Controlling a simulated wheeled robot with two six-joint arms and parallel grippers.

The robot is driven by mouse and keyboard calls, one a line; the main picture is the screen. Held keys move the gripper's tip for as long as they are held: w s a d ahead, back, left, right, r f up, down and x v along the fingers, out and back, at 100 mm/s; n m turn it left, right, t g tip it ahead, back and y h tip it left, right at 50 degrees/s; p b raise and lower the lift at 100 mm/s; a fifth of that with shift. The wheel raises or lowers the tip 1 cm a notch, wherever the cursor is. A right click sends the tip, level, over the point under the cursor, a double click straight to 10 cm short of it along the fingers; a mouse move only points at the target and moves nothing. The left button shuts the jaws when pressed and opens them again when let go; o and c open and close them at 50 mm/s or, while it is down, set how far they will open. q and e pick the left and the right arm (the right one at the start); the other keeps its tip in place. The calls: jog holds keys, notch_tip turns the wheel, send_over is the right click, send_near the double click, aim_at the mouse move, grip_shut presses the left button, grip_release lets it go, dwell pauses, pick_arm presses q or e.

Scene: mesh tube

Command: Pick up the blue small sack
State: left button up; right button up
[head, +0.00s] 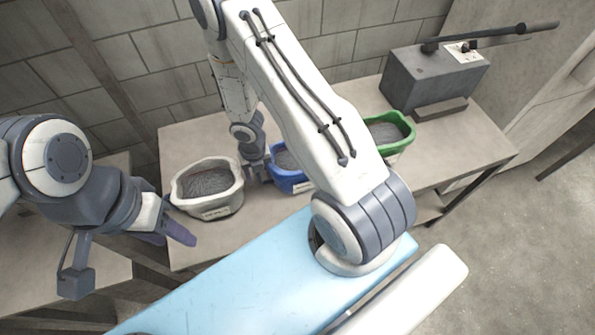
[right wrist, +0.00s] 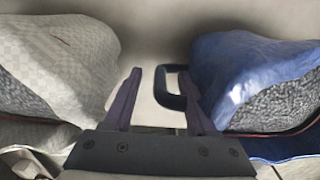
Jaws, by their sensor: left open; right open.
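The blue small sack (head: 290,181) stands on the table, open-topped with grey granular fill, partly hidden behind my right arm in the head view. In the right wrist view the blue sack (right wrist: 235,70) fills the right side, with a dark handle loop (right wrist: 166,100) sticking out from it. My right gripper (right wrist: 160,102) is open, its fingers pointing into the gap between the blue and the white sack. The loop lies between the fingers, close to the right one; I cannot tell if they touch. My left gripper (head: 168,232) is open and empty at the left, in front of the table.
A white sack (head: 208,211) stands just left of my right gripper; it fills the left of the right wrist view (right wrist: 75,60). A green sack (head: 407,122) stands to the right. A grey machine with a lever (head: 430,82) sits at the table's back right. The table (head: 455,150) is bare at right.

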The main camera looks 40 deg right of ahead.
jog(key=shift+r, duration=0.1)
grip_shut()
dwell(1.2)
